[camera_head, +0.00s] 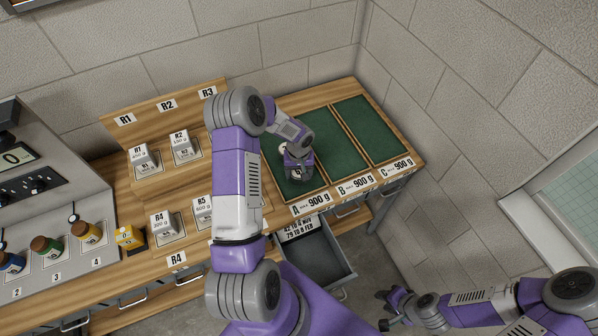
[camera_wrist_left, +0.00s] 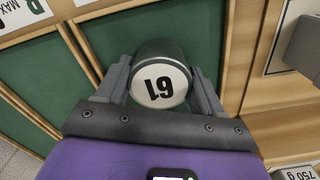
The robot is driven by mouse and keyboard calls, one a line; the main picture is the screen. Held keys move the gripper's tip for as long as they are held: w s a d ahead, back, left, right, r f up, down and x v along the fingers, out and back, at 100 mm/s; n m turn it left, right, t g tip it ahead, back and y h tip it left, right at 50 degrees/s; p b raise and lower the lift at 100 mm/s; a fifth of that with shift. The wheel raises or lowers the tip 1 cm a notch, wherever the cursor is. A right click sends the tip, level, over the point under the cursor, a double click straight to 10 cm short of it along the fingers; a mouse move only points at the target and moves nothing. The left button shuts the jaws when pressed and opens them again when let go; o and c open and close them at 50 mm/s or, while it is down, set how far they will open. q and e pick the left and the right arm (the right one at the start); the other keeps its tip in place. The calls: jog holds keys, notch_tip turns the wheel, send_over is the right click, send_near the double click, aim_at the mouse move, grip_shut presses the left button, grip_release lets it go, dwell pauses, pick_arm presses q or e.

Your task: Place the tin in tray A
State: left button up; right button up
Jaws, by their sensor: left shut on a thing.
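In the head view my left gripper (camera_head: 297,172) is over the green floor of tray A (camera_head: 292,187), and the tin is mostly hidden by the gripper. I cannot tell whether the tin touches the tray floor. My right gripper (camera_head: 384,309) is at the lower right, away from the trays, empty with its fingers apart.
Tray B (camera_head: 335,140) and tray C (camera_head: 370,125) lie to the right, green and empty, with wooden dividers between. Labelled weights (camera_head: 165,226) stand on the bench at left. An open drawer (camera_head: 325,257) juts out below the trays. A wall closes the right side.

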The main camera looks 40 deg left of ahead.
pick_arm(q)
jog(key=o, duration=0.7)
jog(key=shift+f+b, duration=0.15)
jog(key=shift+b, duration=0.15)
jog(key=shift+c, duration=0.2)
jog(key=o, duration=0.4)
jog(key=shift+o, duration=0.2)
jog(key=shift+r, duration=0.2)
